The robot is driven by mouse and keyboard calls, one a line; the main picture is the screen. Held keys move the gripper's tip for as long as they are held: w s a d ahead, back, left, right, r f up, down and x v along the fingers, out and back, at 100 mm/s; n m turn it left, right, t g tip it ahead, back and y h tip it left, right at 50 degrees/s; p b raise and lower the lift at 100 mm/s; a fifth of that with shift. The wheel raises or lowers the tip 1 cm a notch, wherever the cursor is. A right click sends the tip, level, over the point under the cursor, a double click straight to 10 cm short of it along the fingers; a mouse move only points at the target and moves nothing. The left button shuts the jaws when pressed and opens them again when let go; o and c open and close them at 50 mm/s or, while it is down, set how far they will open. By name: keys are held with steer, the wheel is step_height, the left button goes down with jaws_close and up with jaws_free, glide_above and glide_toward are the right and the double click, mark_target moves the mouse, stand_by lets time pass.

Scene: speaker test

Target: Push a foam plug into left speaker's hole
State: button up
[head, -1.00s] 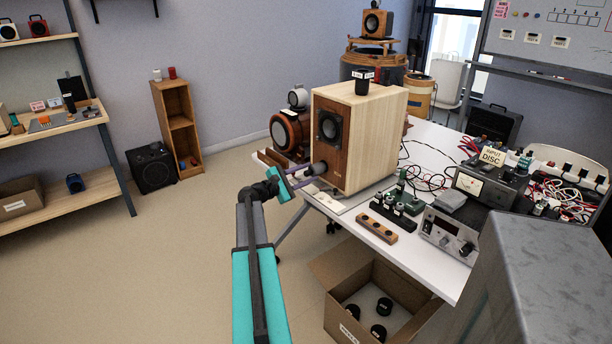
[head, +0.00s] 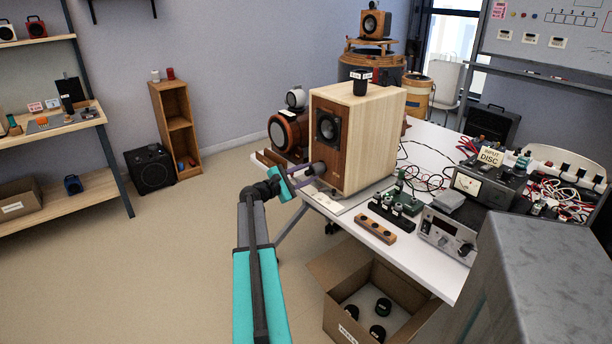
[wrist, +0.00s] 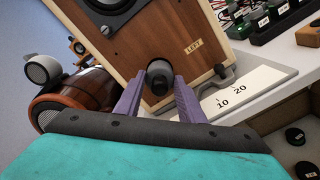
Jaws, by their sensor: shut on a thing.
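The left speaker (head: 352,146) is a pale wood box with a brown front, standing on the white table. In the wrist view its front (wrist: 176,42) carries a "LEFT" label and a dark driver (wrist: 108,6). My gripper (head: 306,172) is at the lower part of this front. In the wrist view its purple fingers (wrist: 158,92) are shut on a dark grey foam plug (wrist: 159,77). The plug also shows in the head view (head: 318,167), its far end against the speaker front. The plug covers the hole, so I cannot tell how far in it sits.
A black labelled cup (head: 361,84) stands on the speaker. A white card with numbers (wrist: 236,92) lies beside the speaker base. A wooden block with holes (head: 375,229) and meters are to the right. An open box (head: 345,268) with several black plugs is below the table edge.

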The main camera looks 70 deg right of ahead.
steer(key=shift+x, duration=2)
stand_by(1.8)
steer(key=o, duration=1.2)
steer(key=shift+a, duration=0.1)
steer(key=shift+b+v, duration=0.35)
steer(key=shift+v, duration=0.5)
steer(key=v, duration=1.2)
steer(key=shift+b, duration=0.4)
